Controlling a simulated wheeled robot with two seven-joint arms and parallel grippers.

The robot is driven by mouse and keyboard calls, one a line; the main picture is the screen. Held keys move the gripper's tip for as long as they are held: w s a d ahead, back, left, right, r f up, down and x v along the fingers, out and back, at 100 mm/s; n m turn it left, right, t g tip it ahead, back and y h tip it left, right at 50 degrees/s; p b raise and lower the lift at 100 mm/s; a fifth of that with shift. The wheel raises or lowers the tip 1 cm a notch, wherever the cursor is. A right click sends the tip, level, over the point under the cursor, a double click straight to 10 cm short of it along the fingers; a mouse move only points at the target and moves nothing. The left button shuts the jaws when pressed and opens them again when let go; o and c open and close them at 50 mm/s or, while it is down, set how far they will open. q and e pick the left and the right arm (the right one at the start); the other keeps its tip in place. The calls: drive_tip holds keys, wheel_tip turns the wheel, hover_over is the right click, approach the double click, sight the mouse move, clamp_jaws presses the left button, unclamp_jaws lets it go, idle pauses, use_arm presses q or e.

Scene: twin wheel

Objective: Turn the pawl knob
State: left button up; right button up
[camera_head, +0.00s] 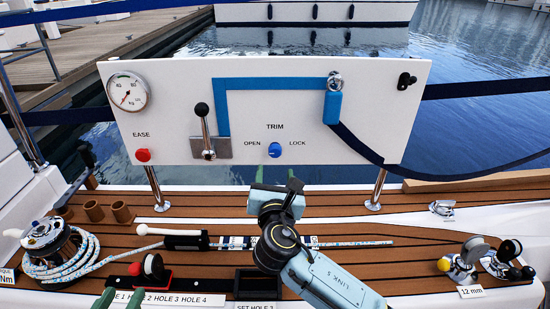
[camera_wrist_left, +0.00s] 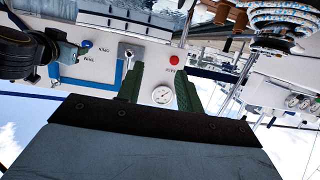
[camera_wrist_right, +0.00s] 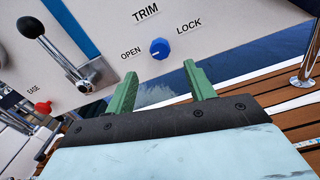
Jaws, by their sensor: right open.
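A round blue knob (camera_head: 274,150) sits low on the white panel (camera_head: 370,140), under TRIM and between the words OPEN and LOCK. In the right wrist view the knob (camera_wrist_right: 160,48) shows a small white mark on its left, OPEN side. My right gripper (camera_head: 275,178) is just below the knob in the head view. Its green fingers (camera_wrist_right: 161,80) are apart and empty, with the knob beyond their tips and not touched. My left gripper (camera_head: 134,301) shows only its green tips at the bottom edge. In the left wrist view its fingers (camera_wrist_left: 159,84) are apart with nothing between them.
A black-knobbed lever (camera_head: 203,125), a red EASE button (camera_head: 143,155) and a gauge (camera_head: 128,91) are on the panel's left. A blue shackle piece (camera_head: 332,107) with a strap hangs at right. A winch with rope (camera_head: 50,240) stands on the deck at left.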

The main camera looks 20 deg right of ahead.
sight(275, 154)
drive_tip(key=b+x, duration=0.1)
drive_tip(key=x, duration=0.2)
drive_tip(key=shift+w+d, duration=0.15)
drive_tip(key=shift+w, duration=0.2)
drive_tip(key=b+x, duration=0.2)
drive_tip(key=x, duration=0.2)
drive_tip(key=shift+f, duration=0.15)
use_arm(q)
wheel_tip(275, 154, up, 12)
drive_tip(key=s+d+t+h, duration=0.1)
drive_tip(key=t+h, duration=0.2)
drive_tip(key=t, duration=0.6)
drive_tip(key=shift+s+d+r, duration=0.15)
drive_tip(key=shift+d+r, duration=0.05)
drive_tip(key=shift+d, duration=0.2)
use_arm(e)
drive_tip(key=shift+w+d, duration=0.15)
drive_tip(key=shift+w, duration=0.45)
drive_tip(key=c, duration=1)
